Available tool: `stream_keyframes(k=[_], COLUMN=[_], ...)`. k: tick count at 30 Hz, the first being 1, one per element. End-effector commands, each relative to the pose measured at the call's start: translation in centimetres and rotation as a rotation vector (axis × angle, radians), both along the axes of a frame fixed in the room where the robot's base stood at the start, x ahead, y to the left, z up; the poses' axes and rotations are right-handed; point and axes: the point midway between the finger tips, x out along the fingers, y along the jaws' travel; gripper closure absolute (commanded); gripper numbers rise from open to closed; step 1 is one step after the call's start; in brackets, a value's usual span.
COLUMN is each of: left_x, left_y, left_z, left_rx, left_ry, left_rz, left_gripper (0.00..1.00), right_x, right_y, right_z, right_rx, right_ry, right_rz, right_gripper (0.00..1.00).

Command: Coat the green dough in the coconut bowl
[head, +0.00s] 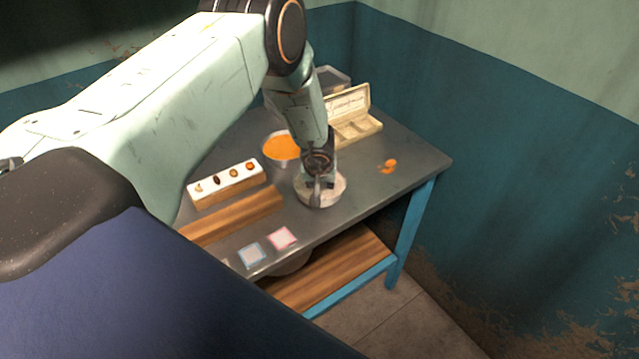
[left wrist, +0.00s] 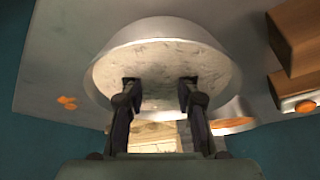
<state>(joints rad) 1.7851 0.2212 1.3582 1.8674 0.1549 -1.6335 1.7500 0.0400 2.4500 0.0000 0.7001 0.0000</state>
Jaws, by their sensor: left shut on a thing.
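The coconut bowl (head: 337,196) is a round, pale bowl with whitish flakes, standing on the dark table near its front edge. It fills the upper middle of the left wrist view (left wrist: 160,60). My left gripper (head: 318,186) points down into this bowl. In the left wrist view its two fingertips (left wrist: 160,90) stand apart and are sunk in the flakes. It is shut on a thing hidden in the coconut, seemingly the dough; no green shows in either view. My right gripper is not in view.
A metal bowl of orange stuff (head: 281,147) stands behind left. A white tray with several small brown pieces (head: 228,183) and a wooden block (head: 235,215) lie left. An open box (head: 352,118) stands behind. Orange bits (head: 388,166) lie right, two small squares (head: 282,238) in front.

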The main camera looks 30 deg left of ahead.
Motion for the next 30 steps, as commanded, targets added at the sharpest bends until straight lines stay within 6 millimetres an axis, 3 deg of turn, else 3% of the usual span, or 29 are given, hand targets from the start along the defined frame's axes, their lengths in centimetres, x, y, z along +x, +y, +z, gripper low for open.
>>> stream_keyframes(k=[12,30], left_x=[0.5,1.3], left_y=[-0.7,-0.2], left_z=[0.1,0.0], left_rx=[0.001,0.0], left_ry=[-0.001,-0.001], left_rz=[-0.001,0.001], left_gripper=[0.95,0.95], right_x=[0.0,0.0], right_y=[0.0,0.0], right_z=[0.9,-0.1], right_rx=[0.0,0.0], right_ry=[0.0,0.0], right_rz=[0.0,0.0], right_gripper=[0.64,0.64])
